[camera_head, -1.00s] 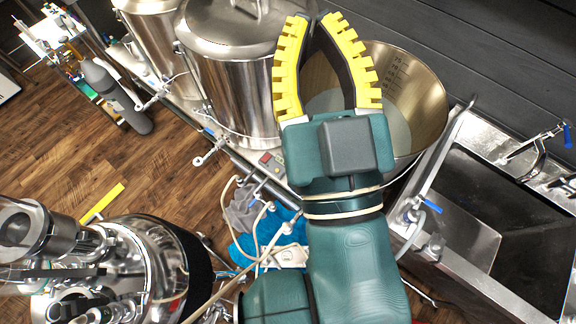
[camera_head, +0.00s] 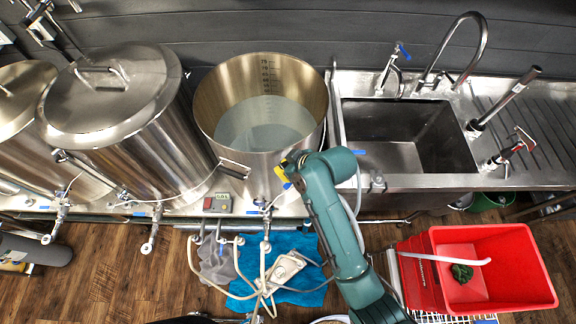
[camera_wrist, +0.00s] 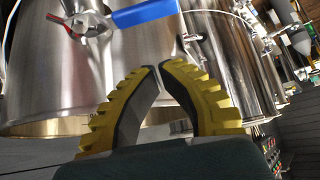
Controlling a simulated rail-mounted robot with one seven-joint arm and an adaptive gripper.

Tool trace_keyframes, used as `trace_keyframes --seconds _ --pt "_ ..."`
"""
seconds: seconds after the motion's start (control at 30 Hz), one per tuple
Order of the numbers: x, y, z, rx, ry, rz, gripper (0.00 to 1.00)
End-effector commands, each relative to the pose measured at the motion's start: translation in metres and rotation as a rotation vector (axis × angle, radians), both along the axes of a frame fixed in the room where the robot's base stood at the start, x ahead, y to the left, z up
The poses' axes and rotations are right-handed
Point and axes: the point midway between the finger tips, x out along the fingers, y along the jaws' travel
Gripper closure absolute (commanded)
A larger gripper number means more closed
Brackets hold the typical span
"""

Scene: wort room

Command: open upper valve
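A valve (camera_wrist: 92,24) with a long blue lever handle (camera_wrist: 146,13) is mounted on a shiny steel vessel at the top of the wrist view. My gripper (camera_wrist: 160,67) has yellow ribbed fingers. Their tips nearly meet, with nothing seen held between them. The tips sit below the blue handle in the picture and look apart from it. In the head view my gripper (camera_head: 284,168) is at the front right of the open steel kettle (camera_head: 212,136). A bit of blue shows beside the fingers there; most of that valve is hidden.
Lidded kettles (camera_head: 120,95) stand to the left. A steel sink (camera_head: 372,155) with a tap (camera_head: 480,45) is to the right. Hoses and a pump (camera_head: 285,268) lie on a blue cloth (camera_head: 310,243) below. A red crate (camera_head: 525,265) is at lower right.

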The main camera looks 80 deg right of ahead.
Motion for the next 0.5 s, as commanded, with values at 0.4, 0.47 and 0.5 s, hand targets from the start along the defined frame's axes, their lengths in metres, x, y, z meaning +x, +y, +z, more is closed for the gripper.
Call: trace_keyframes --seconds 0.4,0.47,0.5 --pt "0.003 -0.001 -0.038 -0.001 0.000 -0.002 1.00" --pt "-0.002 0.001 -0.038 -0.002 -0.001 -0.001 1.00" --pt "-0.004 0.002 -0.039 -0.002 -0.002 -0.001 1.00"
